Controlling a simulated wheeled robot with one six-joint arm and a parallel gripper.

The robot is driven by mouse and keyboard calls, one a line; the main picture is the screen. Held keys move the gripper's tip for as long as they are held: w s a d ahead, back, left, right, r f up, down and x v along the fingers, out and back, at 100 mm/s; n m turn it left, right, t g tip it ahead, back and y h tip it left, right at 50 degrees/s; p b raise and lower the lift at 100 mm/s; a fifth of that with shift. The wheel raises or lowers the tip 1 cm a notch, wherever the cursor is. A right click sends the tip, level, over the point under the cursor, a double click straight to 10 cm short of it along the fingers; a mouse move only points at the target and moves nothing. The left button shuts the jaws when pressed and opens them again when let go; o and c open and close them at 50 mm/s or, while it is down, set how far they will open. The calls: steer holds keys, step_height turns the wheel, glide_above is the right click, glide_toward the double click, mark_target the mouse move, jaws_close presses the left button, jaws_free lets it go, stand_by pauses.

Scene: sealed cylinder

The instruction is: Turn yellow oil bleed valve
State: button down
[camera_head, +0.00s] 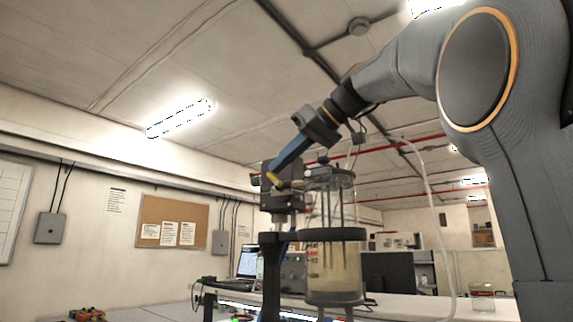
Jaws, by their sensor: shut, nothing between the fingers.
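The yellow oil bleed valve (273,180) is a small yellow handle on the dark grey block at the top of the cylinder rig, left of the clear vessel. My gripper (277,167) reaches down from the upper right with its blue fingers shut and empty. The fingertips end right at the valve, just above it in the picture. I cannot tell whether they touch it. The clear cylinder (334,270) stands upright to the right and holds a pale yellowish liquid below a dark ring.
A white bench (400,305) runs behind the rig, with a laptop (248,261), a dark monitor (388,272) and a glass beaker (482,297). A clear hose (428,190) arches to the right of the vessel. The space left of the rig is open.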

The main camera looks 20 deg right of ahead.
steer(key=shift+w+a+f, duration=0.1)
steer(key=shift+w+a, duration=0.4)
steer(key=shift+w, duration=0.25)
steer(key=shift+b+x, duration=0.65)
steer(key=shift+x, duration=0.25)
steer(key=shift+w+a, duration=0.1)
stand_by(0.8)
steer(key=shift+s+d+f+b, duration=0.25)
steer(key=shift+s+f+b, duration=0.05)
steer(key=shift+b, duration=0.2)
steer(key=shift+s+d, duration=0.3)
steer(key=shift+s, duration=0.05)
steer(key=shift+w+a+r, duration=0.1)
steer(key=shift+r, duration=0.2)
step_height(320, 180, up, 13)
steer(key=p, duration=0.7)
steer(key=shift+r, duration=0.2)
